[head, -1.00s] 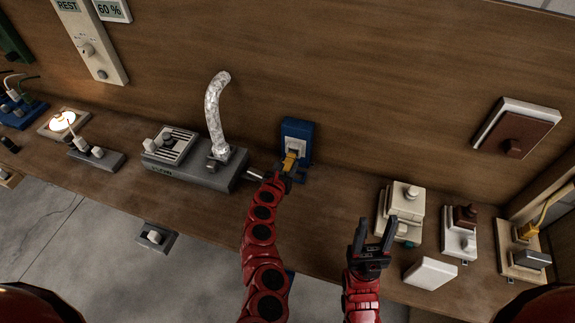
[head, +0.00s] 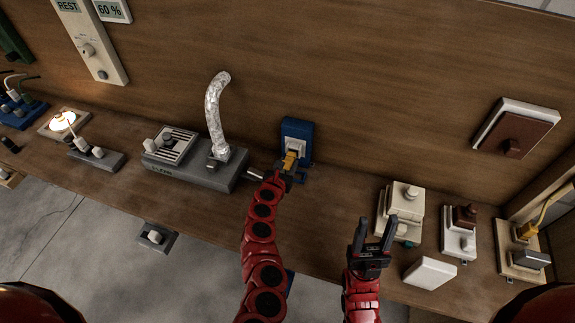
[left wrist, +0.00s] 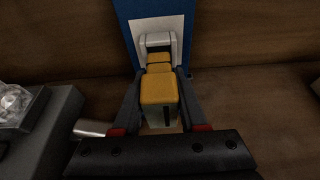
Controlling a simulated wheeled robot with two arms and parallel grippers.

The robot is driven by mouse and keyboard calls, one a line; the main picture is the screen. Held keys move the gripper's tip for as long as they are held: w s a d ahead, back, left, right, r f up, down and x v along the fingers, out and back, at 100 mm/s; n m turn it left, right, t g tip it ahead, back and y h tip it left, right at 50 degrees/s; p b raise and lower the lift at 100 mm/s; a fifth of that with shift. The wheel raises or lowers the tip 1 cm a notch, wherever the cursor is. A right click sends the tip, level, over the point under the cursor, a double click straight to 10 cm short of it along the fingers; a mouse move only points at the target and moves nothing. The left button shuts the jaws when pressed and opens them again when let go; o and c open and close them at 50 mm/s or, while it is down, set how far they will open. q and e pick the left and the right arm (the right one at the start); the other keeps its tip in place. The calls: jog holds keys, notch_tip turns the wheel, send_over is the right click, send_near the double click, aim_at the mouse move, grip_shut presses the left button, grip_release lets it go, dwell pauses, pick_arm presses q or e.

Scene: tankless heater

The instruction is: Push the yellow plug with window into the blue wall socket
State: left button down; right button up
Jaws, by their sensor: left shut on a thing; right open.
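The yellow plug (head: 290,160) is held between the fingers of my left gripper (head: 287,172), right in front of the blue wall socket (head: 298,127). In the left wrist view, the plug (left wrist: 158,88) lies between both fingers, with a dark slot on its near end. Its far end reaches the light grey housing on the white plate of the blue socket (left wrist: 123,12). Whether it is seated inside cannot be told. My right gripper (head: 373,240) is open and empty, apart from the socket, above the bench's right part.
A grey unit (head: 195,172) with a silver hose (head: 214,105) stands left of the socket, its short metal pipe close to my left gripper. Several switch and socket blocks, including a beige one (head: 402,205), stand on the right. The wooden bench between is mostly clear.

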pick_arm(q)
jog(key=shift+w+d, duration=0.15)
jog(key=shift+w, duration=0.6)
jog(key=shift+w+d, duration=0.25)
jog(key=shift+w, duration=0.15)
jog(key=shift+c, duration=1.8)
grip_release()
jog(key=shift+s+r, duration=0.4)
jog(key=shift+s, duration=0.3)
jog(key=p+v, duration=0.1)
jog(key=v, duration=1.5)
jog(key=shift+a, duration=0.3)
jog(key=shift+w+f, duration=0.15)
jog(key=shift+f, duration=0.05)
jog(key=shift+c, duration=0.4)
